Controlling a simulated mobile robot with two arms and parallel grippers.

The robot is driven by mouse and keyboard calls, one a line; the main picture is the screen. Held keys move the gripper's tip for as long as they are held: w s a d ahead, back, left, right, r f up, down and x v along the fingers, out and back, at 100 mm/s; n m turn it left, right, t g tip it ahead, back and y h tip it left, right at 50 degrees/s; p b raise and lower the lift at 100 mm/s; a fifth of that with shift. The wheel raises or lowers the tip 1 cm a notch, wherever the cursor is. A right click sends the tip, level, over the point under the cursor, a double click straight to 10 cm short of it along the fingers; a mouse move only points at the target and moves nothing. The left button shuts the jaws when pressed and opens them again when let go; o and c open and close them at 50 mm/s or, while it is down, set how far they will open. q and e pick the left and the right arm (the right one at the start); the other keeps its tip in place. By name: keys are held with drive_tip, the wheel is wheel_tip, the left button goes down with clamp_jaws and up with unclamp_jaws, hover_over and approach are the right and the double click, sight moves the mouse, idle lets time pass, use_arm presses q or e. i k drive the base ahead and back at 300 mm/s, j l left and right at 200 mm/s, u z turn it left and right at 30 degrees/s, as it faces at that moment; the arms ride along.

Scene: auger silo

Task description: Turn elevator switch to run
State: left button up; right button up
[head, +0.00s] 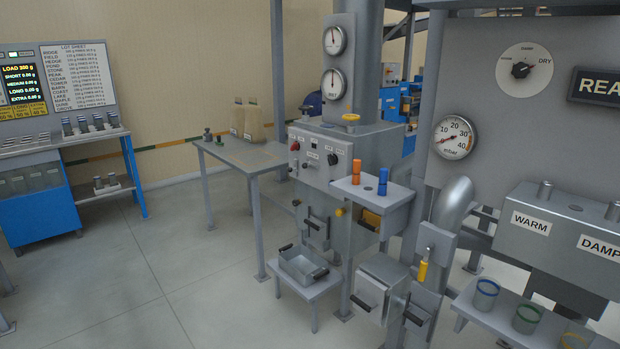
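A grey control box (318,158) stands on the machine in the middle of the head view. Its front carries a red button (295,146), a black rotary knob (332,159) and small toggle-like parts beside small labels. The labels are too small to read, so I cannot tell which control is the elevator switch or how it is set. Neither of my grippers shows in the head view.
Two round gauges (333,84) sit on the column above the box. A small shelf (372,192) with orange and blue pieces juts out at its right. A grey tray (304,265) stands on a low stand below. A table (240,155) is at left; open floor (190,260) lies in front.

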sight(331, 159)
drive_tip(key=i+j, duration=0.2)
drive_tip(key=i, duration=0.25)
drive_tip(key=i+j, duration=0.2)
drive_tip(key=i, duration=0.25)
drive_tip(key=i+j+z, duration=0.1)
drive_tip(key=i, duration=0.35)
drive_tip(key=j, duration=0.1)
